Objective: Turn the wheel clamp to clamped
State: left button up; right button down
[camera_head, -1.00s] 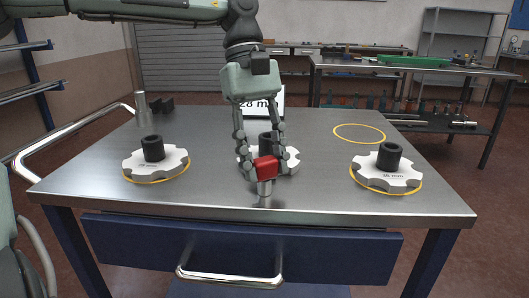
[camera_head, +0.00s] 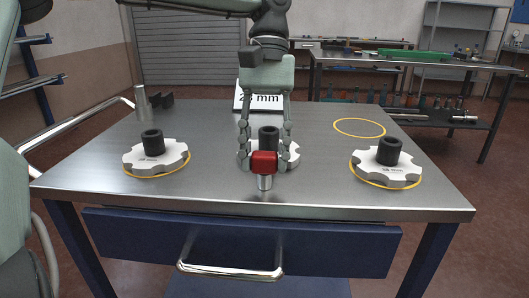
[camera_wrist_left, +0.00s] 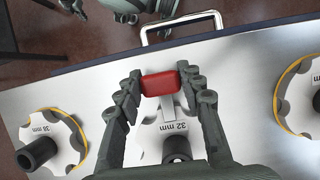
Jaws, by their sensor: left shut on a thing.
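In the left wrist view the red handle (camera_wrist_left: 160,83) lies crosswise between the fingertips. A white notched wheel (camera_wrist_left: 163,135) marked 32 mm, with a dark hub, sits just behind the handle; my fingers partly hide it in the head view. My right gripper is not in view.
Similar notched wheels with black hubs stand at the left (camera_head: 155,158) and right (camera_head: 387,165). An empty yellow ring (camera_head: 359,128) marks the table at the back right. A sign (camera_head: 258,97) reading mm stands behind my gripper. A drawer handle (camera_head: 230,271) juts out in front.

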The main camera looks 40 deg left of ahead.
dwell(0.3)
pick_arm(q)
jog(key=o, duration=1.2)
jog(key=shift+c, duration=0.2)
jog(key=v, duration=1.2)
jog(key=shift+s, duration=0.15)
